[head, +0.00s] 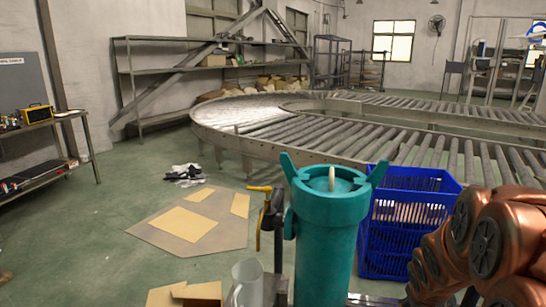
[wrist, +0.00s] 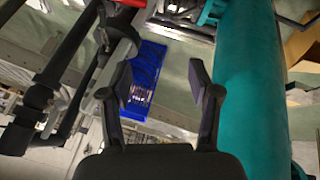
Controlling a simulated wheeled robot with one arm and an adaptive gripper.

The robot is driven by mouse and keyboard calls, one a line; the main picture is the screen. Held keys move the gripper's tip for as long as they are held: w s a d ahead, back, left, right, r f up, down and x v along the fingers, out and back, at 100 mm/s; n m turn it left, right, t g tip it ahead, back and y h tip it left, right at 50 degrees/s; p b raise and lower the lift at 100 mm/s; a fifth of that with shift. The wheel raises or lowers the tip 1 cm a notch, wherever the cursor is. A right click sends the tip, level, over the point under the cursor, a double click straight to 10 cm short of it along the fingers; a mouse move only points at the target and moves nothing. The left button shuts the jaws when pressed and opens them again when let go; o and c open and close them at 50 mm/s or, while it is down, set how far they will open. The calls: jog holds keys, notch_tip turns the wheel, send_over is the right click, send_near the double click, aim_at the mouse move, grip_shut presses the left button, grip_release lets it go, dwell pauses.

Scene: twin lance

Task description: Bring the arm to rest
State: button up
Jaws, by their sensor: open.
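My gripper (wrist: 160,82) shows in the wrist view, with its two black fingers apart and nothing between them. A large teal cylinder (wrist: 250,95) runs just right of the right finger; I cannot tell whether they touch. A blue crate (wrist: 148,70) shows beyond the gap between the fingers, farther off. In the head view, copper-coloured links (head: 480,245) of my arm are bent at the lower right, and the gripper itself is out of the picture there.
In the head view, the teal cylinder (head: 325,230) stands upright close in front, with the blue crate (head: 375,250) behind it. A yellow-handled valve (head: 260,205) and clear jug (head: 247,283) are left of it. A roller conveyor (head: 330,140) curves behind. Flat cardboard (head: 165,240) lies on open floor.

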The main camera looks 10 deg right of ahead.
jog(key=s+a+r+n+g+y, duration=0.15)
jog(key=s+a+g, duration=0.25)
jog(key=s+a, duration=0.8)
jog(key=s+a+r+g+y, duration=0.2)
jog(key=s+a+r+g, duration=0.1)
jog(key=s+a, duration=0.9)
jog(key=s+p+v, duration=0.2)
jog(key=p+v, duration=0.8)
jog(key=s+r+p+v, duration=0.1)
jog(key=s+p+v, duration=0.1)
jog(key=p+v, duration=0.9)
jog(key=shift+s+d+r+t, duration=0.3)
jog(key=shift+s+d+t, duration=0.1)
jog(key=shift+s, duration=0.35)
